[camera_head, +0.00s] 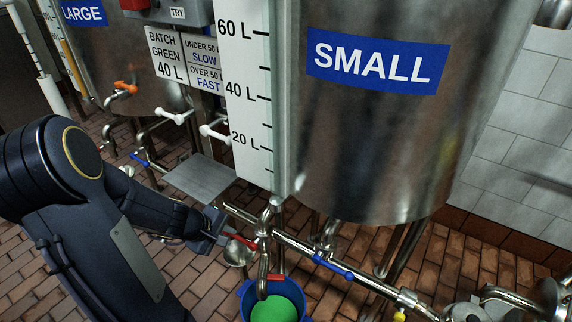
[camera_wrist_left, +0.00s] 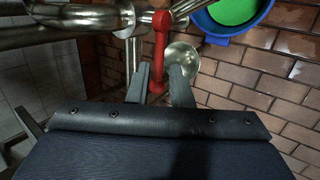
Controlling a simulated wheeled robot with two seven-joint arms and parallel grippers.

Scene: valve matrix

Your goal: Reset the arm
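In the head view my left arm reaches in from the left, and its gripper (camera_head: 221,233) is at the end of a red valve handle (camera_head: 242,241) on the pipework below the tanks. In the left wrist view the red handle (camera_wrist_left: 160,45) reaches down between the two grey fingers of my left gripper (camera_wrist_left: 160,82). The fingers stand apart with the handle's end between them. I cannot tell whether they press on it. My right gripper is in neither view.
A blue bucket (camera_head: 242,299) with green liquid (camera_head: 274,312) stands on the brick floor beside the gripper. A steel pipe (camera_head: 300,247) with a blue handle (camera_head: 333,266) runs to the right. The SMALL tank (camera_head: 385,140) and a level gauge (camera_head: 250,90) stand behind. A steel platform (camera_head: 200,178) lies beyond my arm.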

